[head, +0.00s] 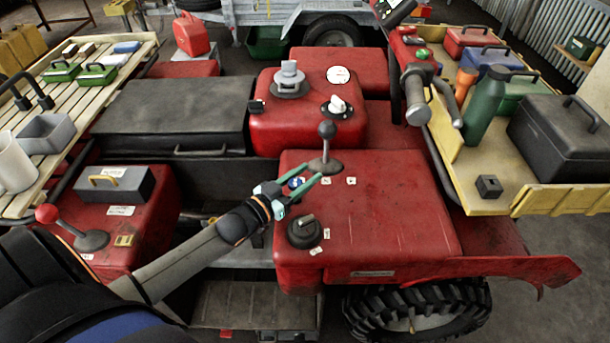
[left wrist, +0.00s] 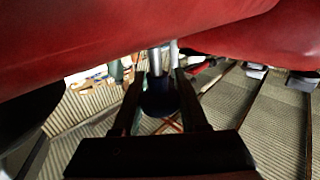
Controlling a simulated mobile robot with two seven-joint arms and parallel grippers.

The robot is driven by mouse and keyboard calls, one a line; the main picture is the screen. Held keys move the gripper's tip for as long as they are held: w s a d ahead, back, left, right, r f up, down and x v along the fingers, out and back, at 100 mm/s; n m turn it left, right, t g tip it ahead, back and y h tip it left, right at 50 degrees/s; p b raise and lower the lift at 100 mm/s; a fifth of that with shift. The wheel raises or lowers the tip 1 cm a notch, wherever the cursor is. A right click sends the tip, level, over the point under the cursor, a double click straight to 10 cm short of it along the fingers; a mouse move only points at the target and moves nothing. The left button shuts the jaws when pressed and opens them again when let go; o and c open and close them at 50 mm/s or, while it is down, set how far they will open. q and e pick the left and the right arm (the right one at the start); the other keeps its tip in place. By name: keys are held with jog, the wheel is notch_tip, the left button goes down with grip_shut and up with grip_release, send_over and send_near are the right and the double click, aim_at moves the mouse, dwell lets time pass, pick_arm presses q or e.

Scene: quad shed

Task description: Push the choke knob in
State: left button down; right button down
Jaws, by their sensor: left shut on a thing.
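A small blue-and-white knob (head: 296,183), which I take to be the choke knob, is at the left edge of the red body panel (head: 390,215). My left gripper (head: 295,188) reaches it from the lower left, with a greenish finger on each side, shut on it. In the left wrist view a dark round knob (left wrist: 160,97) sits between the fingers of my left gripper (left wrist: 164,72), under the red bodywork (left wrist: 120,45). How far the knob stands out from the panel is hidden. My right gripper is in neither view.
A black-ball lever (head: 327,131) stands just behind the gripper. A black rotary knob (head: 305,231) is close in front. A handlebar grip (head: 415,95) and a loaded yellow rack (head: 480,192) are at the right.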

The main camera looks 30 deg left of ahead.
pick_arm(q)
notch_tip(320, 180, down, 3)
jog(key=shift+r+b, duration=0.1)
jog(key=shift+b, duration=0.7)
jog(key=shift+r, duration=0.1)
jog(key=shift+c, duration=2.3)
grip_release()
jog(key=v, duration=1.2)
jog(key=shift+s, duration=0.3)
